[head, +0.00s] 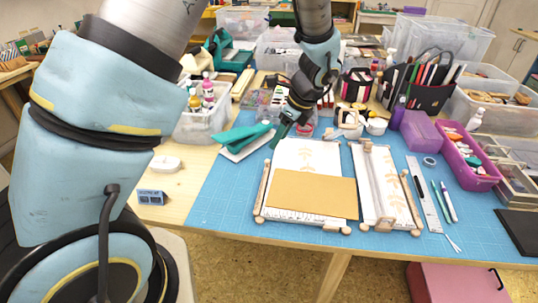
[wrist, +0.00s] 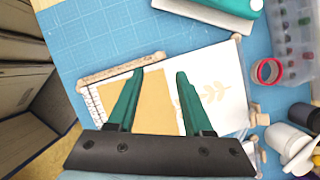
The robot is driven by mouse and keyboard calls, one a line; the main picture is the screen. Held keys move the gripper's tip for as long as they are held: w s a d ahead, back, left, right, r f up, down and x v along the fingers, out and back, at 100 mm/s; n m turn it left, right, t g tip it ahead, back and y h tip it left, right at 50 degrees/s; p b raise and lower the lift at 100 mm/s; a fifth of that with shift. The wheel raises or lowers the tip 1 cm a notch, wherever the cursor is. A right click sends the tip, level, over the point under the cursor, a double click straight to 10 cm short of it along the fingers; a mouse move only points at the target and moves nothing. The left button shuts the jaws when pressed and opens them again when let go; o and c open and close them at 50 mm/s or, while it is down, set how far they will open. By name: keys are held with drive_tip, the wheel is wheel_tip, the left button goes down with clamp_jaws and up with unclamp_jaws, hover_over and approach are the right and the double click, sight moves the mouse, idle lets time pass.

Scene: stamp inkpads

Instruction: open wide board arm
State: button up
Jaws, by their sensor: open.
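The wide board (head: 290,153) is a white panel with leaf prints and wooden side rails, lying on the blue mat (head: 215,200). A tan card (head: 312,195) lies across its front half. I cannot tell which part is its arm. My gripper (head: 281,136) is above the board's back left corner in the head view. In the wrist view my gripper (wrist: 161,73) is open and empty, its two green fingers over the board (wrist: 228,85) and the tan card (wrist: 155,105). A wooden rail (wrist: 120,72) runs along the board beyond the fingertips. I see no contact.
A narrower board (head: 378,165) with wooden rails lies just right. A teal-handled tool (head: 243,137) lies left of the wide board. A ruler (head: 422,190) and pens lie farther right. Bins and a purple basket (head: 470,160) crowd the back and right. Front left mat is clear.

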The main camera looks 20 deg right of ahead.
sight(267, 160)
drive_tip(key=p+x, duration=0.1)
drive_tip(key=x, duration=0.8)
drive_tip(key=shift+s, duration=0.15)
drive_tip(key=shift+c, duration=0.2)
clamp_jaws()
idle(0.9)
